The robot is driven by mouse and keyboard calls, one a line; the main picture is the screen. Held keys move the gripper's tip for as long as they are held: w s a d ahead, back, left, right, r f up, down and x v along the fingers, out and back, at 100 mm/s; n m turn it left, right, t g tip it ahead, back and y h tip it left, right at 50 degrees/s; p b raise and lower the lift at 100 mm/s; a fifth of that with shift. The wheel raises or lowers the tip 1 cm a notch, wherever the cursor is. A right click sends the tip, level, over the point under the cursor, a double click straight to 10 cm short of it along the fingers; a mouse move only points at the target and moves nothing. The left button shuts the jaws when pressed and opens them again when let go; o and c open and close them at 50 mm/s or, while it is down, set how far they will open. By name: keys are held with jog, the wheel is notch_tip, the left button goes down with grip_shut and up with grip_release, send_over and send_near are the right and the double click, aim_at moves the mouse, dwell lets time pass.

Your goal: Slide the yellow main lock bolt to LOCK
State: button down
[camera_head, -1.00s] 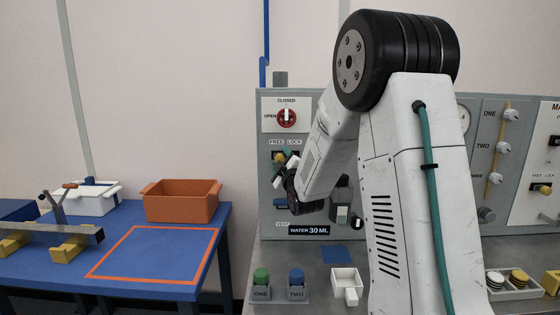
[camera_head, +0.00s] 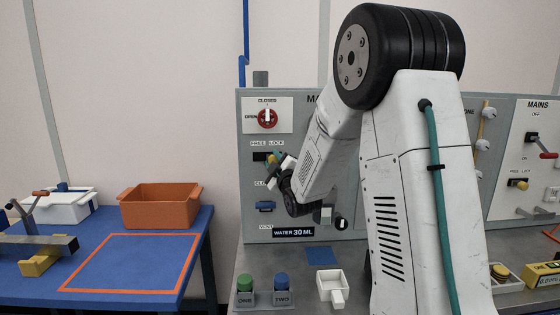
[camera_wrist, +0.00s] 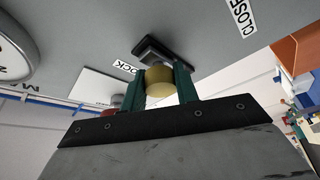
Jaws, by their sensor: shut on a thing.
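The yellow bolt knob (camera_head: 271,158) sits in a black slot (camera_head: 259,157) on the grey panel, below the FREE and LOCK labels. It is at the right part of the slot, on the LOCK side, with black slot showing to its left. My gripper (camera_head: 280,165) reaches it from the right and partly covers it. In the wrist view, the knob (camera_wrist: 159,80) is between the two green fingers of my gripper (camera_wrist: 160,86), which are shut on it. The LOCK label (camera_wrist: 126,66) is partly hidden beside a finger.
A red rotary knob (camera_head: 268,118) is above the bolt and a blue handle (camera_head: 265,207) below it. Another yellow knob (camera_head: 520,184) is on the MAINS panel at right. An orange bin (camera_head: 160,207) stands on the blue table (camera_head: 120,281). My arm hides the middle panel.

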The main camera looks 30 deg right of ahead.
jog(key=c, duration=1.1)
grip_release()
jog(key=shift+d, duration=0.25)
jog(key=shift+o, duration=0.2)
jog(key=shift+a, duration=0.1)
jog(key=shift+s, duration=0.2)
jog(key=v, duration=0.7)
jog(key=shift+s, duration=0.2)
jog(key=shift+a+f, duration=0.1)
jog(key=shift+f, duration=0.05)
